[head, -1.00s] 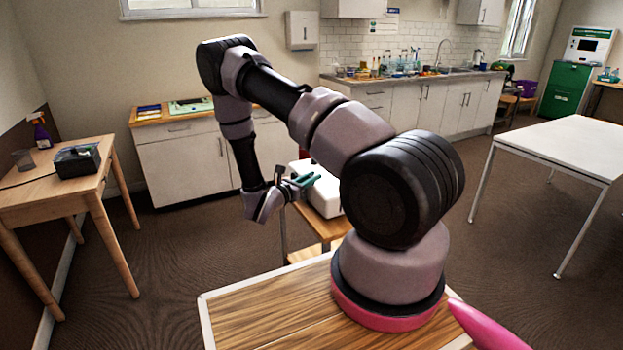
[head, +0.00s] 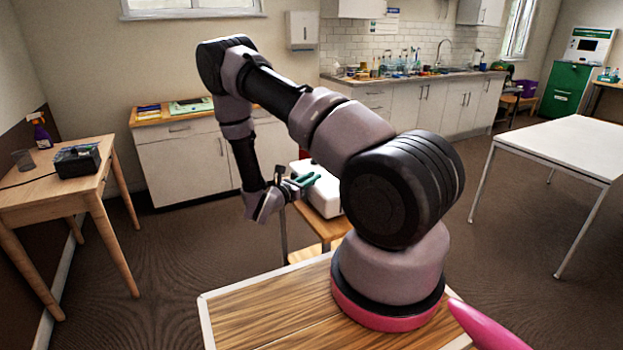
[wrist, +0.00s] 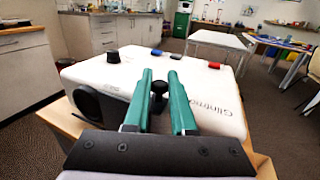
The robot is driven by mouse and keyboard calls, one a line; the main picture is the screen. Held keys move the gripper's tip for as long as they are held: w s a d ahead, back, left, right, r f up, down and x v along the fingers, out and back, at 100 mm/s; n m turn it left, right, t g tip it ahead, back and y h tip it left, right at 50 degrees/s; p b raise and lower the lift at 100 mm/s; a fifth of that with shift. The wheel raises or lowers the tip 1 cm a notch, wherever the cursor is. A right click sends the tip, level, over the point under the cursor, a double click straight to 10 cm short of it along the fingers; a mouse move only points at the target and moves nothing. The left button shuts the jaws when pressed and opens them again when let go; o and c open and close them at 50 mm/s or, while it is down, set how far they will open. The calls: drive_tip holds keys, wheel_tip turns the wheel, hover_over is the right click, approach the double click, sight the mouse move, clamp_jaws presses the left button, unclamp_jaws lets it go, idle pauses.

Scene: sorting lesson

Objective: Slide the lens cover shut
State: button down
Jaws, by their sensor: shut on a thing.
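A white projector (wrist: 205,84) with lettering on its right side stands on a small wooden table; in the head view the projector (head: 325,197) is partly hidden behind my arm. Its dark round lens area (wrist: 88,104) is at the left of its near side in the wrist view. My gripper (wrist: 160,76) has green fingers over the projector's top, shut on a small black knob (wrist: 159,88) between them. Whether this knob belongs to the lens cover, and how far the cover is closed, I cannot tell. In the head view my gripper (head: 306,181) is beside the projector.
Another black knob (wrist: 113,57) stands on the projector's top, with blue and red pieces (wrist: 214,65) along its far edge. A white table (head: 570,145) is at the right and a wooden desk (head: 60,190) at the left.

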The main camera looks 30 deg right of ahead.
sight(301, 174)
drive_tip(key=shift+w, duration=0.1)
drive_tip(key=w, duration=0.7)
drive_tip(key=shift+w+a, duration=0.2)
drive_tip(key=shift+w, duration=0.2)
drive_tip(key=c, duration=0.8)
unclamp_jaws()
drive_tip(key=shift+o, duration=0.2)
drive_tip(key=v, duration=1)
drive_tip(key=shift+s+a, duration=0.2)
drive_tip(key=shift+a, duration=0.15)
